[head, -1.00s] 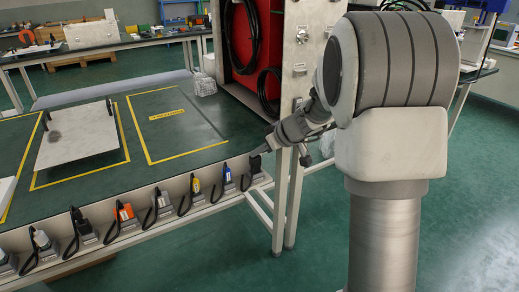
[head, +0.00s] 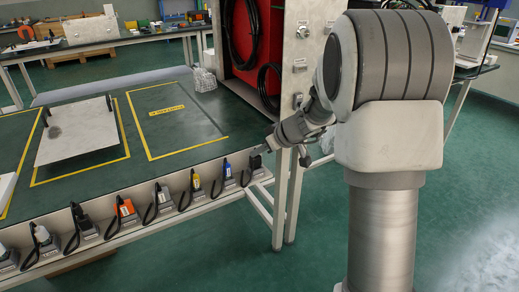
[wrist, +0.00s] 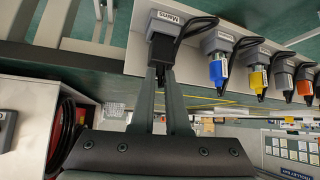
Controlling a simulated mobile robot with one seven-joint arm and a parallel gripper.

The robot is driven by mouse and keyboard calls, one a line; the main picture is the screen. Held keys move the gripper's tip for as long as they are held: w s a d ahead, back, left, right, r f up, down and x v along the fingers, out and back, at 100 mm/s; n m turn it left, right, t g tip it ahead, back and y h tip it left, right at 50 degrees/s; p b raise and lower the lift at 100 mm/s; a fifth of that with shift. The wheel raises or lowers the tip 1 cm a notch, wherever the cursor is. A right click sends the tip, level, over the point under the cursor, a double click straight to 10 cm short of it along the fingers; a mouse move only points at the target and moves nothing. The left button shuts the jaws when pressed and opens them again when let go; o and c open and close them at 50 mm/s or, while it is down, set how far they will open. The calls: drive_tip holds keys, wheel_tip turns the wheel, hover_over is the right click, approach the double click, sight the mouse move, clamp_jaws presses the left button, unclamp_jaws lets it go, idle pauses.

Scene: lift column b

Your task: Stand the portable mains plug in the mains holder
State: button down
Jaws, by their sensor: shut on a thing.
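The mains holder (wrist: 165,16) is a grey block with a white label reading "Mains", at the top of the wrist view. In the head view it is the last block (head: 258,174) at the right end of the front rail. The black mains plug (wrist: 162,48) is at the holder's opening, with a black cable looping beside it. My gripper (wrist: 162,73) is shut on the plug; in the head view it (head: 257,151) is just above the holder. I cannot tell how deep the plug sits in the holder.
Several holders with coloured plugs line the rail, with the blue plug (wrist: 217,72) nearest and a yellow plug (wrist: 258,80) beyond it. Their cables loop close by. A red-backed cabinet (head: 252,60) with coiled cables stands behind my gripper.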

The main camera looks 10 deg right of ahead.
drive_tip(key=shift+f, duration=0.15)
drive_tip(key=c, duration=0.8)
unclamp_jaws()
drive_tip(key=shift+c, duration=0.2)
wheel_tip(320, 180, up, 9)
drive_tip(key=p, duration=0.5)
